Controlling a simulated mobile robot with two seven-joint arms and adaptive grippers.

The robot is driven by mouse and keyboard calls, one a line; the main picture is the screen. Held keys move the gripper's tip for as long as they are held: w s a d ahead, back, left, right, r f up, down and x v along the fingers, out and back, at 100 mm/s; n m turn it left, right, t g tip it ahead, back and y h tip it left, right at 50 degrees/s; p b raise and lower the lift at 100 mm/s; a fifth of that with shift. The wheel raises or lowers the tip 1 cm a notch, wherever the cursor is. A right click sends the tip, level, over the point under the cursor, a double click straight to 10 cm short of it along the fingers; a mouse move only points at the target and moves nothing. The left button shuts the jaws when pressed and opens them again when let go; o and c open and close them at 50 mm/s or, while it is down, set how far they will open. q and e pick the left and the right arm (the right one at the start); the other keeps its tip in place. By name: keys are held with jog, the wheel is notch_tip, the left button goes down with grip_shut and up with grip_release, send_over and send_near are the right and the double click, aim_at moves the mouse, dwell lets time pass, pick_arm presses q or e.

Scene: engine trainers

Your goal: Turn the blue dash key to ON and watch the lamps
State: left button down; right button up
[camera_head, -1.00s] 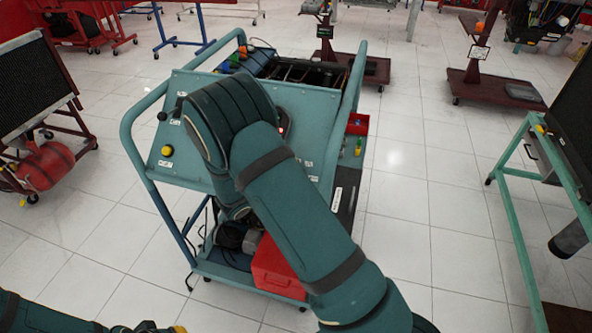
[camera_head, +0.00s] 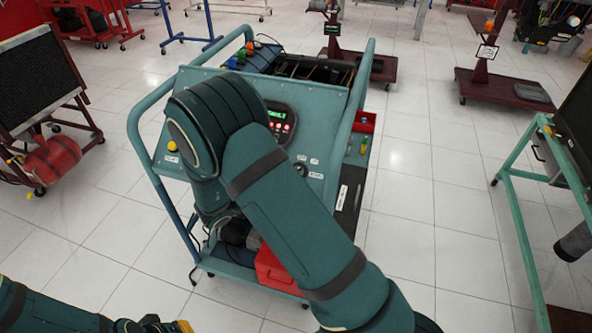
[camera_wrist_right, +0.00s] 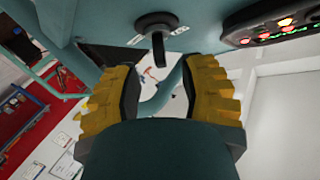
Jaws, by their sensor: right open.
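The blue-green trainer's sloped dash panel (camera_head: 322,120) is in the middle of the head view. In the right wrist view a dark round switch with a hanging lever-like key (camera_wrist_right: 156,38) is on the panel. My right gripper (camera_wrist_right: 165,85) is open with yellow-padded fingers; the key's lower end is near the gap between them, with no clear contact. The head view hides this gripper behind my right arm. The lamp cluster (camera_head: 279,119) shows a green display and red lights; red, yellow and green lights also show at the wrist view's upper right (camera_wrist_right: 285,27). My left gripper (camera_head: 155,327) is partly cut off at the bottom.
The trainer's tube handrails (camera_head: 357,85) flank the panel. A yellow knob (camera_head: 172,146) is at its left, and a red box (camera_head: 278,271) is on the lower shelf. A green-framed stand (camera_head: 515,210) is at right. Floor between is clear.

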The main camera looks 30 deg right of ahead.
jog(key=a, duration=0.5)
jog(key=shift+s+a+r, duration=0.35)
jog(key=shift+s+r, duration=0.05)
